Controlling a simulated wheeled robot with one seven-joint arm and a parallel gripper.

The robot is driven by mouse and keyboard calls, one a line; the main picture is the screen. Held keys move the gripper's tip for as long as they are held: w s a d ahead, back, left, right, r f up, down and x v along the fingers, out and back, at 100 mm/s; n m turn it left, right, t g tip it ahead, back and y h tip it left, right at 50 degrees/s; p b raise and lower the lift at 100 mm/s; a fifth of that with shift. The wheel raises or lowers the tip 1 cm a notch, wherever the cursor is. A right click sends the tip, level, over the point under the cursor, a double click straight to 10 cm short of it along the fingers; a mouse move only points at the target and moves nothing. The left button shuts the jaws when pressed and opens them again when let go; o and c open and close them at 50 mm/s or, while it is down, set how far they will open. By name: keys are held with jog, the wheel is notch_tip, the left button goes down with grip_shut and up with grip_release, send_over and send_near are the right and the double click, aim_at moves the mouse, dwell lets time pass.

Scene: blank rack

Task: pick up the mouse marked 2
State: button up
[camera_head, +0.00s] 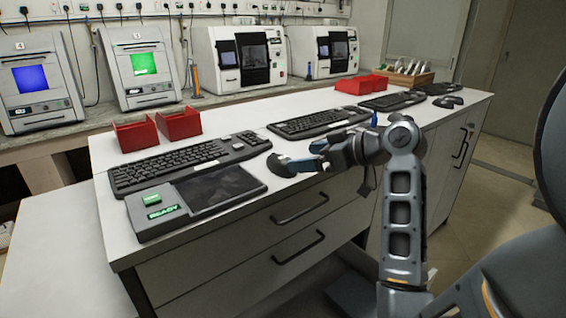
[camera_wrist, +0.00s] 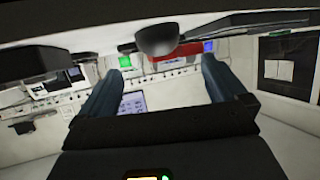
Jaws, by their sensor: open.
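A dark mouse (camera_head: 277,164) lies on the white counter (camera_head: 325,182), between the nearest keyboard and the middle one. In the wrist view a dark rounded mouse (camera_wrist: 157,40) shows beyond the gap between my fingers. I cannot read a number on it. My gripper (camera_head: 308,156) is low over the counter, just right of the mouse, with its fingers pointing left at it. In the wrist view my gripper (camera_wrist: 160,66) has its two blue-grey fingers wide apart with nothing held. Other dark mice (camera_head: 448,102) lie by the far keyboard.
The near keyboard (camera_head: 165,167) and middle keyboard (camera_head: 318,121) flank the mouse. A black pad with a READY panel (camera_head: 160,210) is at the counter's near left. Red bins (camera_head: 180,124) stand behind. Drawer handles (camera_head: 300,208) jut from the front.

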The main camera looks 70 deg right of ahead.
aim_at(286, 158)
jog(key=x, duration=0.3)
jog(key=p+x, duration=0.1)
jog(key=x, duration=0.3)
jog(key=shift+d+f, duration=0.25)
jog(key=shift+f, duration=0.05)
jog(key=shift+c, duration=0.5)
